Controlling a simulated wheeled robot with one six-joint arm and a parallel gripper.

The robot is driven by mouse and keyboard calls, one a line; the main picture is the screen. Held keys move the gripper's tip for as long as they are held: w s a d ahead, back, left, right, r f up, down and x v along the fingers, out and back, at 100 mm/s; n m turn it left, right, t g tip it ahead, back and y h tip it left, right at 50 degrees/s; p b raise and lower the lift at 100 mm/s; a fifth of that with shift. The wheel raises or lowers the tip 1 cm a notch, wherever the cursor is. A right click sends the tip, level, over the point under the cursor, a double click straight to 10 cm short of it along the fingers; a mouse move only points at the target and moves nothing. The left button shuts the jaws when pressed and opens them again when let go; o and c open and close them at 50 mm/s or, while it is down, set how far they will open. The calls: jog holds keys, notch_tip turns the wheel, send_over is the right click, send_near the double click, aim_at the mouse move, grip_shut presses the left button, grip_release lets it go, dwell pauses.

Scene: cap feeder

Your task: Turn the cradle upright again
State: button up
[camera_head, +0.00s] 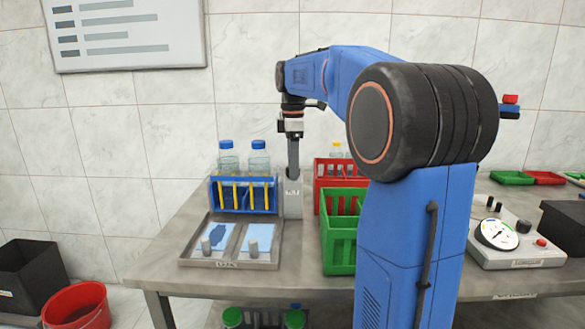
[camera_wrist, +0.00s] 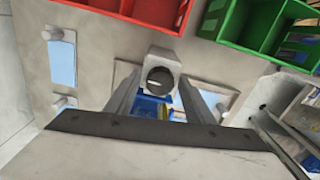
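The light grey cradle (camera_wrist: 168,58) shows in the wrist view as a block with a round dark opening that faces the camera. In the head view a light grey block with a small label (camera_head: 293,203) stands beside the blue rack, below my fingers. Whether the cradle is upright or turned over I cannot tell. My gripper (camera_wrist: 160,82) points down, its two grey fingers apart on either side of the cradle. Whether they touch it I cannot tell. In the head view my gripper (camera_head: 293,172) comes down to the block's top.
A blue rack (camera_head: 213,195) with yellow stripes and blue-capped bottles stands left of the block. A metal tray (camera_head: 232,264) lies in front. Red (camera_head: 322,171) and green (camera_head: 337,230) crates stand close on the right. A gauge box (camera_head: 515,252) is farther right.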

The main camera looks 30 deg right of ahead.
jog(key=shift+o, duration=1.3)
jog(key=shift+r, duration=3.5)
